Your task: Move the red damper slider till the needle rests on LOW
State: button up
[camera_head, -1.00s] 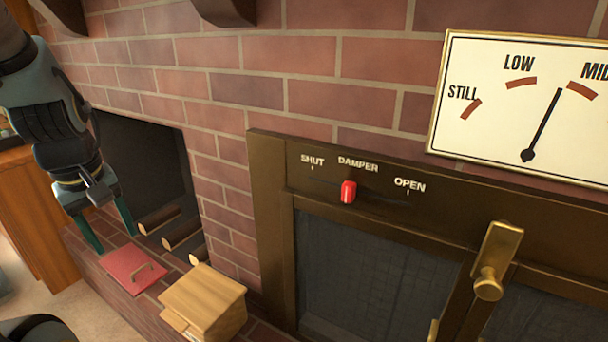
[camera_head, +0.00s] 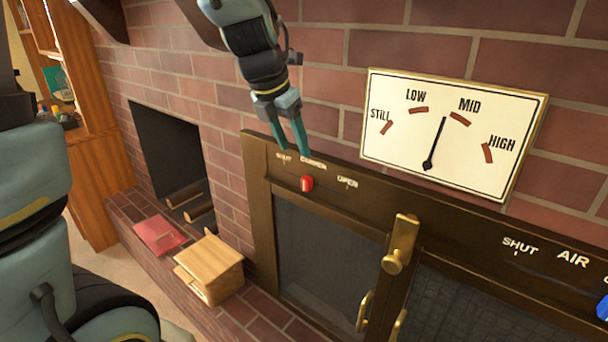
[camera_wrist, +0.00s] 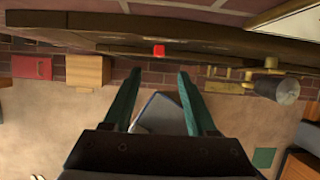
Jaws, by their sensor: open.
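The red damper slider (camera_head: 307,184) sits on the brass-brown door frame, between the SHUT and OPEN marks. It also shows in the wrist view (camera_wrist: 159,51), ahead of and between my fingers. The gauge (camera_head: 452,133) has a white face marked STILL, LOW, MID and HIGH. Its needle (camera_head: 437,142) points between LOW and MID, nearer MID. My gripper (camera_head: 294,153) is open and empty, just above the slider and apart from it. Its fingers partly cover the DAMPER lettering. In the wrist view my gripper (camera_wrist: 159,82) has its green fingers spread.
A brass door latch (camera_head: 401,243) juts out right of the slider. A blue air slider (camera_head: 602,309) is at the far right. A wooden box (camera_head: 210,268) and a red board (camera_head: 160,235) lie on the brick hearth below. The space before the slider looks clear.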

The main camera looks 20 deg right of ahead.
aim_at(305, 179)
jog(key=x, duration=1)
jog(key=shift+f, duration=0.25)
grip_shut()
dwell(1.0)
